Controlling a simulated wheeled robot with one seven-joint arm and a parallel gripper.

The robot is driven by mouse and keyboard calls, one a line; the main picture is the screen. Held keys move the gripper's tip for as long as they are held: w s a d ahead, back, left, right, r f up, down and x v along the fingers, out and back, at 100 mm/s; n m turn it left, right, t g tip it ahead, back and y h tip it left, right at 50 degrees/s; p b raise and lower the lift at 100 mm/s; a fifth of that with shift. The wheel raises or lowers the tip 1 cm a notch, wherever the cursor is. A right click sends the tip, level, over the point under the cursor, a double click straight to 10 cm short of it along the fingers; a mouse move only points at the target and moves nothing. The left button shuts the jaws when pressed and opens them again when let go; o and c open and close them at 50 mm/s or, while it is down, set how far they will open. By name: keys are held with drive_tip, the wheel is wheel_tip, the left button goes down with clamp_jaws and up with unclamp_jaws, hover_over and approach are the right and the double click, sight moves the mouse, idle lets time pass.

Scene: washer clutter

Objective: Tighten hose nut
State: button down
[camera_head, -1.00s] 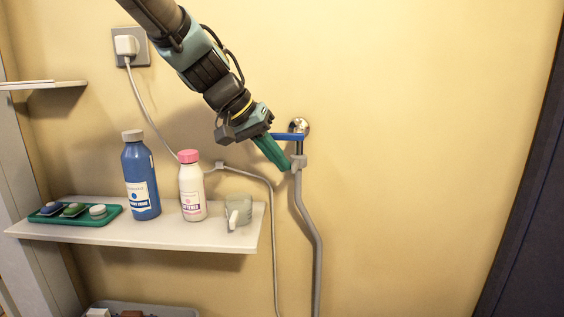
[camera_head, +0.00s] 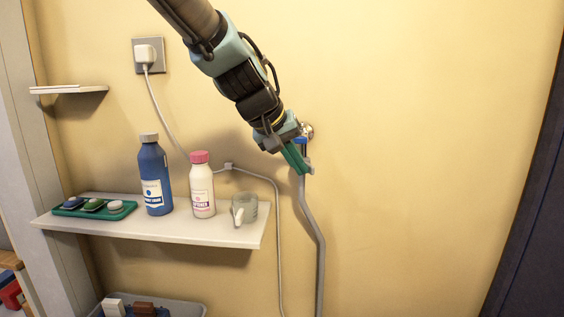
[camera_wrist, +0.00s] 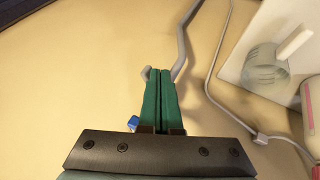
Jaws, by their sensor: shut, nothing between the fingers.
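The grey hose (camera_head: 314,230) hangs down the wall from the tap (camera_head: 307,131), whose round metal flange shows on the wall. A bit of the tap's blue handle (camera_head: 300,140) shows beside my gripper; it also shows in the wrist view (camera_wrist: 133,123). My gripper (camera_head: 304,172) has green fingers that are shut and empty, with the tips at the hose's top end. In the wrist view the closed fingers (camera_wrist: 160,72) lie side by side, with a grey piece of the hose end just past their tips. The hose nut is mostly hidden behind the fingers; I cannot tell whether they touch it.
A white shelf (camera_head: 180,233) at left holds a blue bottle (camera_head: 154,178), a white bottle with a pink cap (camera_head: 202,188), a clear cup (camera_head: 247,207) and a green tray (camera_head: 67,210). A cable runs from the wall plug (camera_head: 146,54). The wall at right is clear.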

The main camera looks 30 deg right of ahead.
drive_tip(key=shift+w, duration=0.15)
drive_tip(key=shift+w+a+b, duration=0.1)
drive_tip(key=shift+w+b, duration=0.25)
drive_tip(key=shift+w, duration=0.35)
drive_tip(key=shift+a, duration=0.1)
